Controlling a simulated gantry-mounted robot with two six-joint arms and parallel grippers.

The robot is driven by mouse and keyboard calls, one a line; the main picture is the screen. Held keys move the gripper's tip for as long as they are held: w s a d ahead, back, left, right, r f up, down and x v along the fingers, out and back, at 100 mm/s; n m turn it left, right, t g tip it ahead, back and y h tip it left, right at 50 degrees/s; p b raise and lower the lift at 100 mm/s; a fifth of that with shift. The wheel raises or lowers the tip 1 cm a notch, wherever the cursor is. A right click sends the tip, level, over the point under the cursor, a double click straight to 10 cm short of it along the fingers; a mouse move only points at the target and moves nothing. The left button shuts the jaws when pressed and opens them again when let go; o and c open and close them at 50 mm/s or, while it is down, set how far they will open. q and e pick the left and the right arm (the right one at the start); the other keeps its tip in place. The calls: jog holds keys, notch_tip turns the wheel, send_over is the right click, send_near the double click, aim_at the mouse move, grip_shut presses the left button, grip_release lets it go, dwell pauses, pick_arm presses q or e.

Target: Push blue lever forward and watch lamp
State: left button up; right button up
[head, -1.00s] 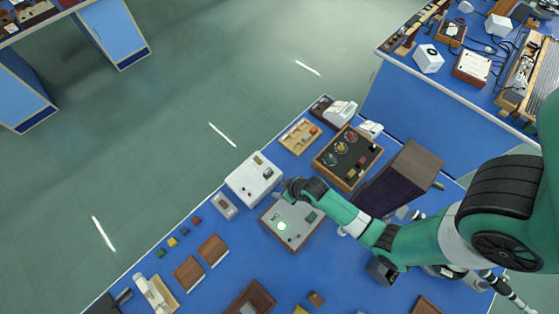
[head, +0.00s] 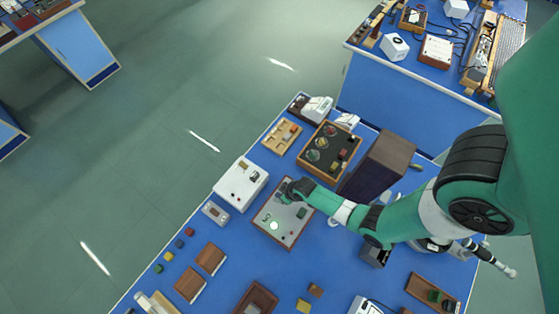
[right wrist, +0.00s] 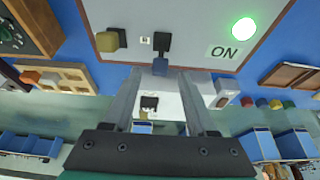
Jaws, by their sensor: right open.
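A light grey panel in a wooden frame (head: 264,213) lies on the blue bench under my right gripper (head: 287,190). Its round lamp (head: 273,225) glows pale green; in the right wrist view the lamp (right wrist: 243,29) is bright green beside an "ON" label (right wrist: 223,52). A dark lever (right wrist: 163,43) stands on the panel in the right wrist view, with a small bluish end (right wrist: 160,67) between the tips of my open right gripper (right wrist: 160,76). I cannot tell whether a finger touches it. The gripper hides the lever in the head view. My left gripper is not in view.
A white box (head: 241,184) stands left of the panel. A wooden tray with round dishes (head: 347,160) and a tall dark brown box (head: 383,165) stand behind and right. Green floor lies left of the bench.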

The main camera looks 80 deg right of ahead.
jog(key=shift+x, duration=1.15)
grip_shut()
